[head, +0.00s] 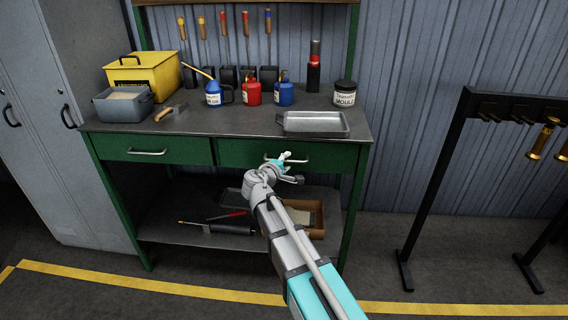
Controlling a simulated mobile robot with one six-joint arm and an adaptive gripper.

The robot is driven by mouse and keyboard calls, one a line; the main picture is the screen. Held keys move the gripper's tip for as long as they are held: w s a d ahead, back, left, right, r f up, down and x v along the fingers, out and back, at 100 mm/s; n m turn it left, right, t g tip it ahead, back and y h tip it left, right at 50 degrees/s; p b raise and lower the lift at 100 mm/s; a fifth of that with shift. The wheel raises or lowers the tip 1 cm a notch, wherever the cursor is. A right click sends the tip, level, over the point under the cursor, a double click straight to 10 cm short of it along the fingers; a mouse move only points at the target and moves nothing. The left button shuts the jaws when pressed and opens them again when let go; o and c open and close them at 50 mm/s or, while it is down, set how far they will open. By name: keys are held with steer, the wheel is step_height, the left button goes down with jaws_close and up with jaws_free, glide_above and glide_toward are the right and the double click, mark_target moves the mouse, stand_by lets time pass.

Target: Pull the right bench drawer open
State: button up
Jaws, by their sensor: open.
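The green workbench has two drawers side by side under its grey top. The right bench drawer (325,157) looks shut, its front in line with the left drawer (180,151). Its pale bar handle (272,157) is partly hidden behind my gripper. My gripper (288,160) is open, at or just in front of this handle. I cannot tell whether the fingers are around the handle or touching it. My arm comes up from the lower right and covers part of the shelf below.
A metal tray (313,123) sits on the bench top above the right drawer. Oil cans, a yellow box (142,73) and a grey bin (124,104) stand left of it. A black rack (462,130) stands at right. The floor before the bench is clear.

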steer(key=shift+w+d, duration=0.1)
steer(key=shift+w, duration=0.15)
jaws_close()
steer(key=shift+a, duration=0.25)
steer(key=shift+s+d, duration=0.15)
